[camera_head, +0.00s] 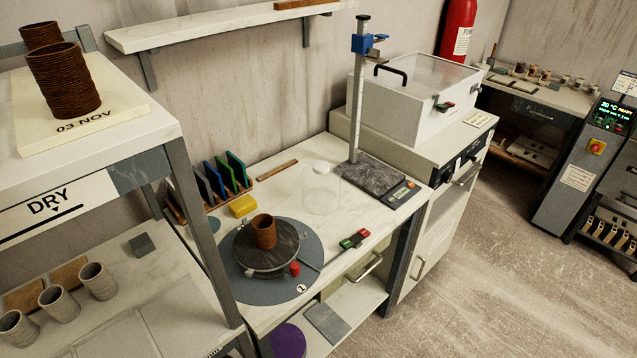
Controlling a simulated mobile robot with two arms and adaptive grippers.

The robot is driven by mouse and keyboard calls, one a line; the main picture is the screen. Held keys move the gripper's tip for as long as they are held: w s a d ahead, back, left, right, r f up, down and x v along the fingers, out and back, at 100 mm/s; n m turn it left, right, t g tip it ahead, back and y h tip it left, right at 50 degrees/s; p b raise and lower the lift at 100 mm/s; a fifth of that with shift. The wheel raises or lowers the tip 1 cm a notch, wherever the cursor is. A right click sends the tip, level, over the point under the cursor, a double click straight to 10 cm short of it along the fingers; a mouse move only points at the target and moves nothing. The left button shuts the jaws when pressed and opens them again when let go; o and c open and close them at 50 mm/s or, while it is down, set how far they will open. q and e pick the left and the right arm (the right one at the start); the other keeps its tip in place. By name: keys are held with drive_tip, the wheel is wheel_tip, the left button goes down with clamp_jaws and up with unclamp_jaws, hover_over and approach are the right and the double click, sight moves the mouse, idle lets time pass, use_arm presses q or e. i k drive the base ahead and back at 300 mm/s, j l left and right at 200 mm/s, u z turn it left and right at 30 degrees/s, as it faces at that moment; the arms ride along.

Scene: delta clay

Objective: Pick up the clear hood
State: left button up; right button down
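A clear hood (321,196) stands on the white worktable, faint and see-through, with a white knob or cap (322,167) at its top. Its outline is hard to make out against the table. It stands between the turntable (266,249) and the dark stone base (374,182) of a measuring stand. Nothing can be seen inside it. Neither of my grippers shows in this view.
A brown clay cup (264,231) stands on the turntable, left of the hood. A red-and-green switch box (355,239) lies in front of the hood. The tall measuring post (358,95) rises behind it at right. A shelf rack (190,195) blocks the left. Floor at right is clear.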

sight(320, 180)
drive_tip(key=i+l, duration=0.15)
drive_tip(key=l, duration=0.15)
drive_tip(key=i+l+u, duration=0.15)
drive_tip(key=l, duration=0.2)
drive_tip(key=i+l+u, duration=0.2)
drive_tip(key=l, duration=0.2)
drive_tip(key=i+l+u, duration=0.15)
drive_tip(key=l, duration=0.2)
drive_tip(key=l+u, duration=0.15)
drive_tip(key=l, duration=0.25)
drive_tip(key=i, duration=0.05)
